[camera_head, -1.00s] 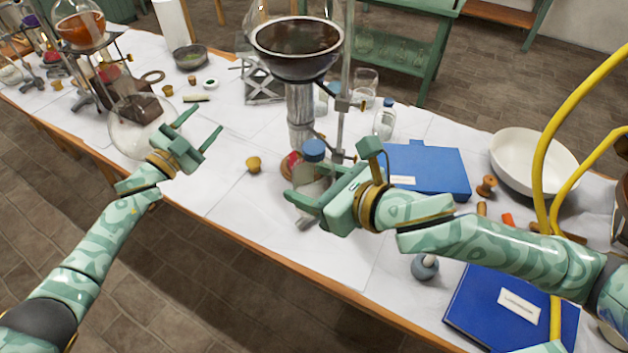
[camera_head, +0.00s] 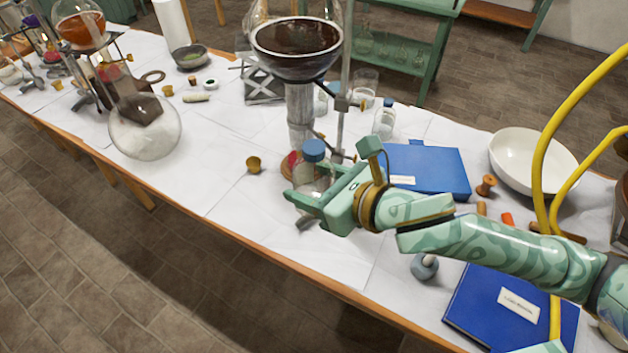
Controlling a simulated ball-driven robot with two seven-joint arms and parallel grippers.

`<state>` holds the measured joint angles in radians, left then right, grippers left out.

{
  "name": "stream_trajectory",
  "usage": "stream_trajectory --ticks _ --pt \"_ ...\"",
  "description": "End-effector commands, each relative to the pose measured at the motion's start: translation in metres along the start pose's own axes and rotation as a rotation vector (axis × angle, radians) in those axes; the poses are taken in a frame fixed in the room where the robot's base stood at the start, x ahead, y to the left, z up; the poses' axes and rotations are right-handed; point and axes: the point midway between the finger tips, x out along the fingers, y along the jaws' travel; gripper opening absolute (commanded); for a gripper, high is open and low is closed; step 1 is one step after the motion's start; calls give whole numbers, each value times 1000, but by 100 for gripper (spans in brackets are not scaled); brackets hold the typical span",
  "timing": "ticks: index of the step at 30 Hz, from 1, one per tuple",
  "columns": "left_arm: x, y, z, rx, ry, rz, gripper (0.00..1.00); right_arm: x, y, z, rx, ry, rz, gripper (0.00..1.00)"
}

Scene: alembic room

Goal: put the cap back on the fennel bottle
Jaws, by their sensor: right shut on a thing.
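My right gripper (camera_head: 310,190) is shut on a clear glass bottle (camera_head: 314,178) near the front middle of the table. A blue cap (camera_head: 314,150) sits on top of this bottle, which looks about upright. Whether the cap is fully seated cannot be told. The fingers hide the lower part of the bottle, and no fennel label can be read on it. Another small clear bottle (camera_head: 384,122) with a blue top stands farther back, beside the blue book. My left gripper is out of view.
A round glass flask (camera_head: 145,135) stands at left. A blue book (camera_head: 430,168) and white basin (camera_head: 533,160) lie to the right. White table surface is clear at front left.

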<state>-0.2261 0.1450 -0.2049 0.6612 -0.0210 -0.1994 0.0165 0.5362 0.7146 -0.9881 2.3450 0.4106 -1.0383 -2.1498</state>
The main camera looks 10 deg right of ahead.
Motion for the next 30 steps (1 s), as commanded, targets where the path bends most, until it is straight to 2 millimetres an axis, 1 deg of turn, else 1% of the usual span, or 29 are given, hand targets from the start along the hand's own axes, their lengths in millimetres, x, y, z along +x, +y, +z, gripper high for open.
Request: stream_trajectory --ticks 1,3,6,7,10,20,23,26,27,30 --pt "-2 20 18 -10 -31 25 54 0 0 1 0 -1 0 0" --pt "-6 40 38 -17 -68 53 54 0 0 1 0 -1 0 0" --pt "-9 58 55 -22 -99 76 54 0 0 0 0 -1 0 0" --pt "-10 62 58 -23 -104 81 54 0 0 0 0 -1 0 0" --pt "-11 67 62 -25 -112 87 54 0 0 0 0 -1 0 0" --pt "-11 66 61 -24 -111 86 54 -2 -3 3 10 -8 -19 0" --pt "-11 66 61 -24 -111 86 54 -8 -17 8 47 -25 -100 0" --pt "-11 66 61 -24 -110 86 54 -23 -48 11 113 -38 -250 0" --pt "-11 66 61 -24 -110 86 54 -31 -61 10 139 -38 -315 0" --pt "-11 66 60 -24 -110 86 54 -52 -92 2 201 -28 -463 0"
